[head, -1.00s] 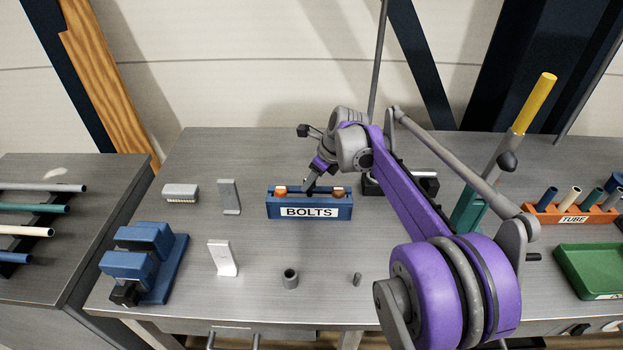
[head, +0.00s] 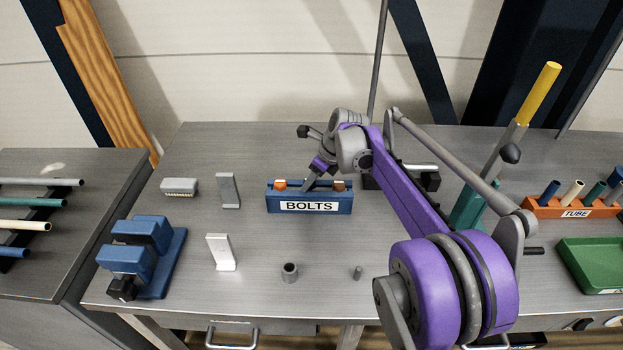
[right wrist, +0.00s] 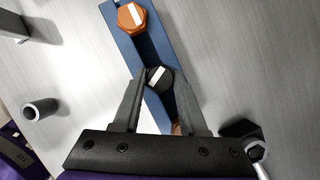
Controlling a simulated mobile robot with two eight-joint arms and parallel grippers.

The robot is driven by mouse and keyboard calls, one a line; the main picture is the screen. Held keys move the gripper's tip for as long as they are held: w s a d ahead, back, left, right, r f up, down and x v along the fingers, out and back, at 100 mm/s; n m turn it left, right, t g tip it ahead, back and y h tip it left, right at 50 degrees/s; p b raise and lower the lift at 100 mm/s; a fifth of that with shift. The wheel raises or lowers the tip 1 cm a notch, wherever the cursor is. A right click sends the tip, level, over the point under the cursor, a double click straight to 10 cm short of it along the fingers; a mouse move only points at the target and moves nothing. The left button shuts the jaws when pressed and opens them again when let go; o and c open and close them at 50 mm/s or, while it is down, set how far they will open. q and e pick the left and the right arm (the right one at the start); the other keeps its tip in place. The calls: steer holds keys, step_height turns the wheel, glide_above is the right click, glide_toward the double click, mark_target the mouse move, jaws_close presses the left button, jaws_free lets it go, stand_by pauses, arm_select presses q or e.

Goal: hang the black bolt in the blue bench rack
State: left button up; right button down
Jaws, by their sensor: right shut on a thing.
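The blue bench rack (head: 268,201), labelled BOLTS, stands on the grey bench; its blue bar also shows in the right wrist view (right wrist: 150,52). My right gripper (head: 309,187) is over the middle of the rack, its fingers pointing down. In the right wrist view, my right gripper (right wrist: 158,78) is shut on the black bolt (right wrist: 164,80), whose dark head with a white stripe lies between the fingertips, in line with the rack. How deep the bolt sits is hidden. An orange bolt (head: 280,185) is in the rack's left end and a brown bolt (head: 339,186) in its right.
A grey bracket (head: 228,190) and a brush (head: 180,187) are left of the rack. A blue vise (head: 140,265), a white bracket (head: 220,252) and a grey bushing (head: 290,271) stand nearer the front. An orange TUBE rack (head: 575,208) and a green tray (head: 590,262) are at right.

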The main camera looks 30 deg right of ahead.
steer(key=shift+c, duration=1.8)
jaws_free()
steer(key=v, duration=1)
steer(key=shift+s+r, duration=0.15)
steer(key=shift+r, duration=0.15)
